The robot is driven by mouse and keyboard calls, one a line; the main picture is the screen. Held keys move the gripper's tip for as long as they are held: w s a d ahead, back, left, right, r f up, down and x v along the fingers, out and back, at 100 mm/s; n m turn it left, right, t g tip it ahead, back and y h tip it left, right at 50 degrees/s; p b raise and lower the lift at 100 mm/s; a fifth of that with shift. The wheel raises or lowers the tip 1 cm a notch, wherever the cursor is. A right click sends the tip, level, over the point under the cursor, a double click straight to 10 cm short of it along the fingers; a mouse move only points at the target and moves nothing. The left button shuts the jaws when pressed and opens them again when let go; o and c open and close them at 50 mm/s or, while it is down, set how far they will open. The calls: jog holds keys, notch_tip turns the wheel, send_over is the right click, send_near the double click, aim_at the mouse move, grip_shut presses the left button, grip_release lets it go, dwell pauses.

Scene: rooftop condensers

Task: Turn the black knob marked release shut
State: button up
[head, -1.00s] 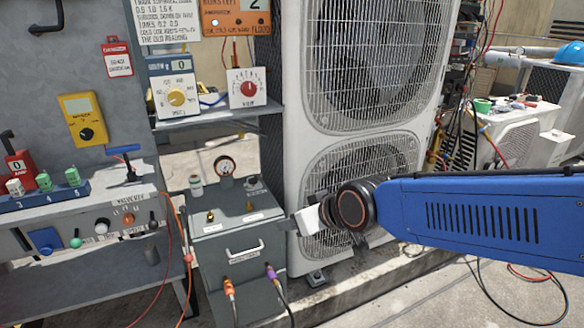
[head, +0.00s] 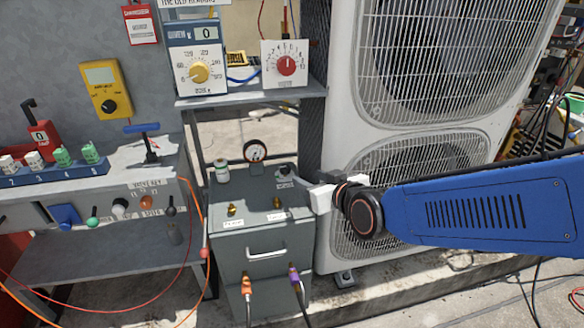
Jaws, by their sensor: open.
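A small black knob (head: 284,170) with a pale label stands on the back right of the top of a grey box (head: 262,238). Its lettering is too small to read, so I cannot tell for sure that it says release. My gripper (head: 310,184) is just to the right of this knob, pointing left at about its height. The dark jaws are open with nothing seen between them. They look apart from the knob, though the depth is hard to judge.
Two brass fittings (head: 232,210) and a gauge (head: 255,151) share the box top. A shelf (head: 245,96) with meters overhangs behind. The white condenser (head: 340,130) stands close behind my gripper. A bench with switches (head: 120,209) is at left; hoses hang in front.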

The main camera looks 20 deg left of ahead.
aim_at(285, 168)
jog(key=x, duration=1.5)
jog(key=shift+w+a+f, duration=0.15)
jog(key=shift+a+f, duration=0.1)
jog(key=shift+a, duration=0.05)
jog(key=shift+c, duration=0.5)
jog(key=c, duration=0.9)
